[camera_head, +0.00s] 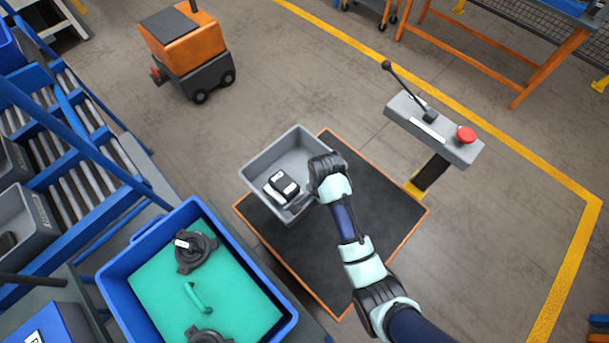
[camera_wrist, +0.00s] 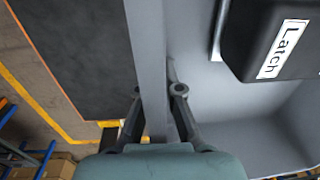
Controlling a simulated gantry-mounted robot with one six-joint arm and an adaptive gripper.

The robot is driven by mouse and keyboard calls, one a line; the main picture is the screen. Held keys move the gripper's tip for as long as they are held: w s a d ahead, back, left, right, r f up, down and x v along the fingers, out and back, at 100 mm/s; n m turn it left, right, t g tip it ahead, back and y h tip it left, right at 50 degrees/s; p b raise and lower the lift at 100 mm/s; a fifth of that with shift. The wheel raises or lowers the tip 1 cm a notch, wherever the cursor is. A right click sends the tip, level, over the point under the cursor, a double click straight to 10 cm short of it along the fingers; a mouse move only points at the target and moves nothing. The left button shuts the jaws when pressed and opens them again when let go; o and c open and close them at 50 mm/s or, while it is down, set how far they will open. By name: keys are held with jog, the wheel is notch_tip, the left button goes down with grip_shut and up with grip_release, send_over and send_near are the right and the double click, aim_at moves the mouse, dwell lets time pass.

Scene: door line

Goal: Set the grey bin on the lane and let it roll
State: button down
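The grey bin (camera_head: 262,160) is held by its right-hand wall in my gripper (camera_head: 325,175), over the dark mat and its orange border. In the wrist view, my gripper (camera_wrist: 157,92) has one finger on each side of the bin's wall (camera_wrist: 147,50) and looks shut on it. A black part labelled "Latch" (camera_wrist: 275,40) lies in the bin; it also shows in the head view (camera_head: 283,184). The roller lane (camera_head: 75,195) with blue rails is at the left, apart from the bin. The bin's underside is hidden.
A blue tote (camera_head: 283,328) with a green liner and dark parts stands between the bin and the lane's near end. Other grey bins (camera_head: 28,215) sit at the left edge. An orange cart (camera_head: 190,50) stands behind. A lever pedestal (camera_head: 440,130) with a red button is right.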

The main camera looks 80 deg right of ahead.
aim_at(314, 219)
notch_tip(314, 219, down, 18)
jog(key=b, duration=0.5)
jog(key=shift+r+b, duration=0.1)
jog(key=shift+b, duration=0.2)
jog(key=c, duration=1.3)
grip_release()
jog(key=shift+f, duration=0.2)
jog(key=r+p, duration=0.1)
jog(key=r, duration=0.3)
jog(key=r+p, duration=0.2)
jog(key=r, duration=0.2)
jog(key=r+p, duration=0.1)
jog(key=r, duration=0.3)
jog(key=shift+s+a+r, duration=0.1)
jog(key=shift+s+a, duration=0.15)
jog(key=shift+s, duration=0.1)
